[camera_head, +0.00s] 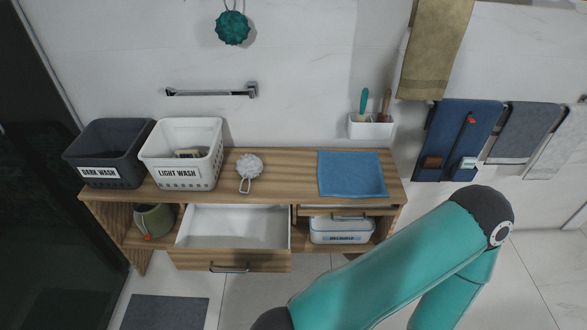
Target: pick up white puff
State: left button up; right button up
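The white puff (249,165) is a round, light grey-white bath puff with a cord loop hanging toward the front. It lies on the wooden counter top (290,190), between the light wash basket and the blue cloth. Neither of my grippers is in view. One teal arm of mine comes up from the bottom right, well away from the puff, and its gripper end is out of the frame.
A dark wash basket (108,150) and a light wash basket (184,150) stand left of the puff. A blue cloth (351,174) lies to its right. An open white-lined drawer (233,227) juts out below. A teal puff (232,28) hangs on the wall.

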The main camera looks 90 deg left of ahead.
aim_at(248, 166)
jog(key=z, duration=0.3)
jog(key=i, duration=0.2)
jog(key=z, duration=3.8)
jog(key=i, duration=0.6)
jog(key=z, duration=5.55)
jog(key=i, duration=0.5)
